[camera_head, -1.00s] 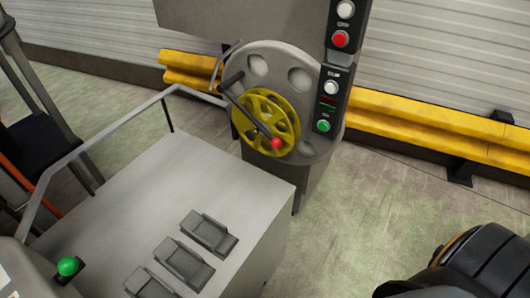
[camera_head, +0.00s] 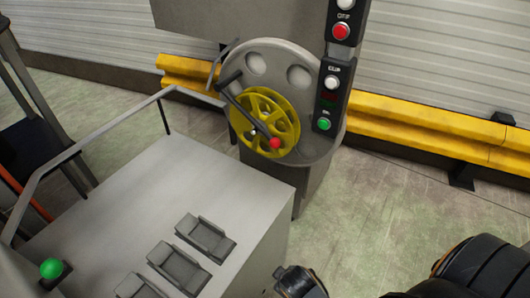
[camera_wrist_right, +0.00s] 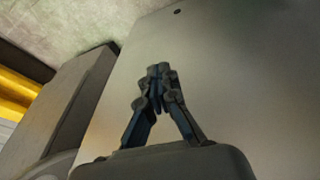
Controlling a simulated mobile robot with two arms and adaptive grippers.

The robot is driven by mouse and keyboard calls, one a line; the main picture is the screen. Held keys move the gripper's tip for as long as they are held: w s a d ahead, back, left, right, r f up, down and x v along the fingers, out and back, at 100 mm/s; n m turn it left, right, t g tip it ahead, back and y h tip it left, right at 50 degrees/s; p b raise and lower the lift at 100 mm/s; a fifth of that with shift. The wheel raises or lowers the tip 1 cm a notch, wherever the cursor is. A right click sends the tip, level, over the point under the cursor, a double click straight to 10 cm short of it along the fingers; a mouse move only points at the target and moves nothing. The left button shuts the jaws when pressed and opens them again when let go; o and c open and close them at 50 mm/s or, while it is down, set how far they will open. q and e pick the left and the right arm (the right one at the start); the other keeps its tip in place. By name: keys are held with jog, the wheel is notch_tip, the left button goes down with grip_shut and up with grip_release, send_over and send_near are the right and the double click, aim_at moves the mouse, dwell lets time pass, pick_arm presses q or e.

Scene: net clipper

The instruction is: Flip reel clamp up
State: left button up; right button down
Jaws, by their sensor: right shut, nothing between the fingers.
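The reel clamp (camera_head: 244,112) is a dark arm with a red knob (camera_head: 274,144). It slants down to the right across the front of a yellow reel (camera_head: 285,113) on a round grey disc. My right gripper (camera_wrist_right: 160,72) shows in the right wrist view with its fingers shut and nothing between them. A grey flat surface lies beyond it. In the head view, dark parts of my right arm enter at the bottom right, well apart from the clamp. My left gripper is in neither view.
A grey cabinet (camera_head: 150,205) with a rail and several dark pedal-like holders stands in front of the reel. A green knob (camera_head: 51,268) is at lower left. A button panel (camera_head: 331,95) stands right of the reel. Yellow barriers (camera_head: 430,135) run behind. Floor at right is clear.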

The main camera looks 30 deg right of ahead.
jog(key=w+d+r+n+t+h, duration=0.1)
jog(key=w+r+n, duration=0.1)
jog(key=w+r, duration=0.2)
jog(key=w+d+r+n+t+h+b, duration=0.1)
jog(key=w+r+t+h, duration=0.1)
jog(key=w+r, duration=0.3)
jog(key=w+d+r+n+t+h, duration=0.1)
jog(key=w+d+r+n, duration=0.1)
jog(key=w+r, duration=0.3)
notch_tip(320, 180, up, 4)
jog(key=shift+f+n+h, duration=0.2)
jog(key=shift+n+h, duration=0.1)
jog(key=shift+h, duration=0.1)
jog(key=w+a+r+n+t+h, duration=0.2)
jog(key=w+r+n+t, duration=0.2)
jog(key=w+r+n, duration=0.3)
jog(key=w, duration=0.3)
jog(key=shift+a+r+h, duration=0.3)
jog(key=shift+a+r, duration=0.1)
